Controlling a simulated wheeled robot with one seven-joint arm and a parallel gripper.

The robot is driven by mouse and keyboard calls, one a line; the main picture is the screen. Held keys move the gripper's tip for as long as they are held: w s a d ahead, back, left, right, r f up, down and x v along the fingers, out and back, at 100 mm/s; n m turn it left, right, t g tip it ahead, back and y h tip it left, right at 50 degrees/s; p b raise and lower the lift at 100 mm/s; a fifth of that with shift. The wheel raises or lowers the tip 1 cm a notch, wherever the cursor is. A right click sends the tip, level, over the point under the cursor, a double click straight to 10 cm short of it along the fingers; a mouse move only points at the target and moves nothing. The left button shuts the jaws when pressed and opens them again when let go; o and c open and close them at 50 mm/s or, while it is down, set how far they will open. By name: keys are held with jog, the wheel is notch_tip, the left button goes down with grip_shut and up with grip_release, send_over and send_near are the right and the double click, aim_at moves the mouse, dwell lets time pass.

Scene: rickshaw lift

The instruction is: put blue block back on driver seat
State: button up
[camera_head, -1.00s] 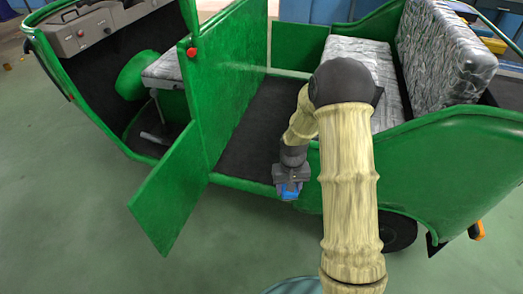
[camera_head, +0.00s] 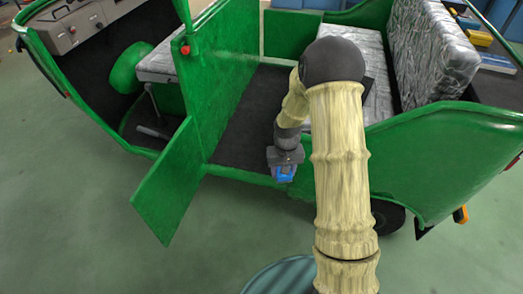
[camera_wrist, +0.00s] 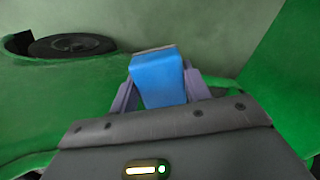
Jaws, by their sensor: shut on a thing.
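The blue block (camera_head: 284,173) is in my gripper (camera_head: 285,165), at the sill of the green rickshaw's middle opening in the head view. In the wrist view the blue block (camera_wrist: 158,78) sits between the two fingers of my gripper (camera_wrist: 160,90), which is shut on it. The driver seat (camera_head: 158,64) is a grey patterned cushion at the upper left, in the front cab, partly hidden by the green partition (camera_head: 225,80). My gripper is to the right of and below that seat in the picture, with the partition between them.
An open green door (camera_head: 168,185) juts out at the left of the middle opening. The rear bench (camera_head: 345,75) has a tall patterned backrest (camera_head: 430,50). The dashboard (camera_head: 70,30) is at the far left. Green floor (camera_head: 70,220) is free in front of the rickshaw.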

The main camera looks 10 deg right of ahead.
jog(key=shift+p, duration=0.5)
jog(key=shift+s+a+p, duration=0.1)
jog(key=shift+p, duration=0.65)
jog(key=f+p, duration=0.1)
jog(key=p, duration=0.3)
jog(key=shift+s+a+f, duration=0.1)
jog(key=shift+s+f, duration=0.05)
jog(key=shift+f, duration=0.05)
jog(key=s+f+p, duration=0.5)
jog(key=s+p, duration=0.1)
jog(key=p, duration=0.4)
jog(key=shift+f+p, duration=0.2)
jog(key=shift+p, duration=0.2)
jog(key=shift+w, duration=0.15)
